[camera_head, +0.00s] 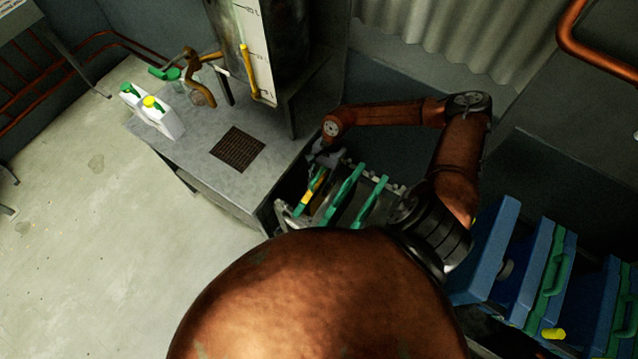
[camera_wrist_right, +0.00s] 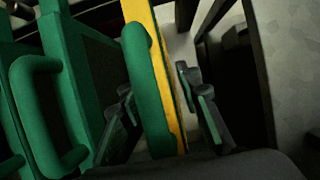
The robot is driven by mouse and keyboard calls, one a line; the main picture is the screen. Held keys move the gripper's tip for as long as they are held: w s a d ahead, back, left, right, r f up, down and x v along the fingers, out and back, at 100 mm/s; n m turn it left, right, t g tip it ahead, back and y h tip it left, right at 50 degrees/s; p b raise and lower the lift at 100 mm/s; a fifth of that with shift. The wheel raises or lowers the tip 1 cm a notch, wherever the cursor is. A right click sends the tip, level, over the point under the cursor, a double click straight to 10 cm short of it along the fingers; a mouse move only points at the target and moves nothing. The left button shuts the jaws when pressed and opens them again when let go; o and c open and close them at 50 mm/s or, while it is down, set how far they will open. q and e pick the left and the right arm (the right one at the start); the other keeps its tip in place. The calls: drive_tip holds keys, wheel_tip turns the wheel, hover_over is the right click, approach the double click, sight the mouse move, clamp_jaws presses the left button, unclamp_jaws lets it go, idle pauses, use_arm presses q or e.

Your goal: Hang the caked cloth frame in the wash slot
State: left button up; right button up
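My right gripper (camera_head: 325,155) is at the far left end of a rack of green-handled frames in the head view. In the right wrist view its two fingers (camera_wrist_right: 160,100) stand apart on either side of a green handle (camera_wrist_right: 148,85) with a yellow strip (camera_wrist_right: 168,70) beside it. A gap shows between the strip and the right finger. This yellow-marked frame (camera_head: 308,195) stands upright at the rack's left side. Whether its cloth is caked is not visible. My left gripper is not in view. I cannot tell which place is the wash slot.
More green frames (camera_head: 344,192) stand close to its right. Blue units (camera_head: 492,245) with another green frame (camera_head: 553,275) are at the lower right. A grey bench (camera_head: 200,150) with a dark grate (camera_head: 238,149) and white jugs (camera_head: 160,117) is at the left. Pale floor beyond is clear.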

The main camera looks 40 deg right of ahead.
drive_tip(key=shift+o, duration=0.7)
drive_tip(key=shift+d+r, duration=0.1)
drive_tip(key=shift+r, duration=0.05)
drive_tip(key=v, duration=1.1)
drive_tip(key=shift+w+r, duration=0.1)
drive_tip(key=shift+r, duration=0.25)
drive_tip(key=x, duration=1.1)
drive_tip(key=shift+f, duration=0.35)
drive_tip(key=shift+r+p, duration=0.25)
drive_tip(key=shift+p, duration=0.1)
drive_tip(key=shift+r+p, duration=0.5)
drive_tip(key=shift+r, duration=0.2)
drive_tip(key=shift+f, duration=0.1)
